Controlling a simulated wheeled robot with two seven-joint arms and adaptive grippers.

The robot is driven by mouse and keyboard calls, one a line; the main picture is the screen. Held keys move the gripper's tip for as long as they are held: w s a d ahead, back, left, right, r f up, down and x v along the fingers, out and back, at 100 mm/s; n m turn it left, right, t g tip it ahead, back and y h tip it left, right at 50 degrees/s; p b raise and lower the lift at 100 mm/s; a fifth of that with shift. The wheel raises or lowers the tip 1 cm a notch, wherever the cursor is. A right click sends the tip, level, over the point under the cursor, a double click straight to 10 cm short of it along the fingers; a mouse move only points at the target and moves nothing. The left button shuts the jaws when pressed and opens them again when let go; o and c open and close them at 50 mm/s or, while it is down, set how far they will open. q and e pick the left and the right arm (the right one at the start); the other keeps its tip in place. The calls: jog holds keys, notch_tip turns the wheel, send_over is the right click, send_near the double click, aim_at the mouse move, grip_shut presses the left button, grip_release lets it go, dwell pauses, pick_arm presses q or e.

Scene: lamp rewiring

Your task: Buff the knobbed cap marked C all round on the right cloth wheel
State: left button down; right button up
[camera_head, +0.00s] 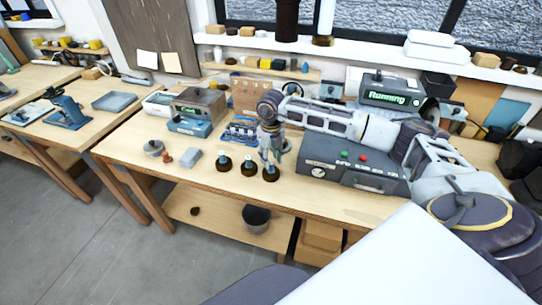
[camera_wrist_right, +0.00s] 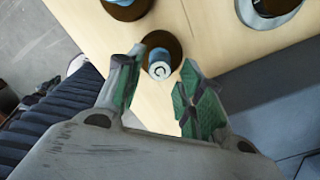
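The cap marked C (camera_wrist_right: 159,71) shows in the right wrist view as a small blue-grey piece with a pale lettered face, on a round brown stand (camera_wrist_right: 163,42). My right gripper (camera_wrist_right: 162,61) is open, its green-padded fingers apart on either side of the cap, with nothing visibly held. In the head view my right gripper (camera_head: 271,157) points down over the rightmost of three dark stands (camera_head: 271,174). The cap's knob cannot be made out. A lit sign reading "Running" (camera_head: 393,98) stands behind my right arm; the cloth wheels are not clearly visible there. My left gripper is out of view.
Two more dark stands with caps (camera_head: 224,163) (camera_head: 249,169) stand close to the left. A grey control box (camera_head: 352,166) with red and green buttons is to the right. A blue fixture (camera_head: 240,130) stands behind. The bench's front edge is near the stands.

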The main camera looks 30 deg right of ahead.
aim_at(271, 163)
jog(key=shift+f+b, duration=1.1)
jog(key=shift+f, duration=0.75)
jog(key=shift+c, duration=0.5)
grip_shut()
jog(key=shift+r, duration=0.1)
jog(key=shift+r+p, duration=1.7)
jog(key=shift+r, duration=1.3)
jog(key=shift+f, duration=0.1)
